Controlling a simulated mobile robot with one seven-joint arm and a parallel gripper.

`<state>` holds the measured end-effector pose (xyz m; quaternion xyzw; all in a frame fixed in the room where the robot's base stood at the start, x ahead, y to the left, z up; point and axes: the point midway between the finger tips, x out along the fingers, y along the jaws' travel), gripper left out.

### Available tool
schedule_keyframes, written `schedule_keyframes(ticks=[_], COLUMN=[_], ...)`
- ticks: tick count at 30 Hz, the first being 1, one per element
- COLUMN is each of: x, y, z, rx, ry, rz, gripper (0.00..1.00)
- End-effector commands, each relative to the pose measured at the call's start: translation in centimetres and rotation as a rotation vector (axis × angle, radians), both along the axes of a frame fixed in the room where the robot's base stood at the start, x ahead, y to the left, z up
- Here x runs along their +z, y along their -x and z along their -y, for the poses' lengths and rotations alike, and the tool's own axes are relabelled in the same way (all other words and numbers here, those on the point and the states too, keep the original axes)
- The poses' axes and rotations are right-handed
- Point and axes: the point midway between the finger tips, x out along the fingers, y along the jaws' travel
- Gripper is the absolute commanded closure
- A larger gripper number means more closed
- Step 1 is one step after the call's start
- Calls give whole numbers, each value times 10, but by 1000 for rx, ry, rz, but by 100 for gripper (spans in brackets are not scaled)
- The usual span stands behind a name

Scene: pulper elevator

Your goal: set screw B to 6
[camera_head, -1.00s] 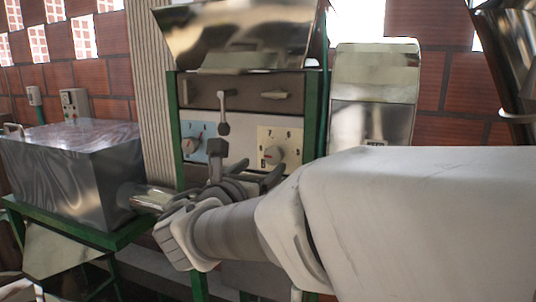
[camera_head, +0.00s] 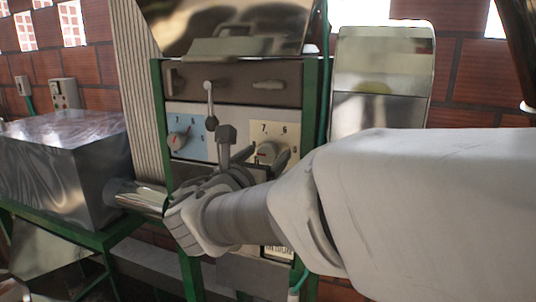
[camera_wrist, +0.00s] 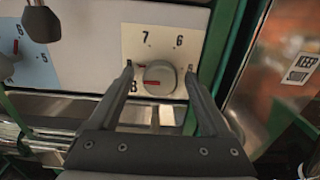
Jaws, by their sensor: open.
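The knob's red pointer line points left. My gripper (camera_wrist: 160,69) is open, with one finger at each side of the knob. I cannot tell whether the fingers touch it. In the head view the same knob (camera_head: 266,151) is partly hidden by my gripper.
A blue panel with another red-marked knob (camera_head: 178,140) is to the left. A hanging lever (camera_head: 211,122) is between the panels. A green frame post (camera_wrist: 217,45) stands close right of the cream panel. A metal box (camera_head: 65,165) stands at the left.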

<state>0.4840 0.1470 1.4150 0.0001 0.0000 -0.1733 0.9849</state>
Motion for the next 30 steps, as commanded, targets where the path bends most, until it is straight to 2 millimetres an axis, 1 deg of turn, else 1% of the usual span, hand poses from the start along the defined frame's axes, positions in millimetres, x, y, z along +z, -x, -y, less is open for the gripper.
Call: schedule_keyframes(ticks=[3,4,8,9,11,12,14,15,17,23,30], x=[0,0,0,0,0,0,0,0,0,-1,-4], y=[0,0,0,0,0,0,0,0,0,0,0], z=[0,0,0,0,0,0,0,0,0,0,0], rx=[0,0,0,0,0,0,0,0,0,0,1], ry=[0,0,0,0,0,0,0,0,0,-8,-85], rz=[0,0,0,0,0,0,0,0,0,3,33], gripper=[19,22,46,53,64,71,82,89,100,100,100])
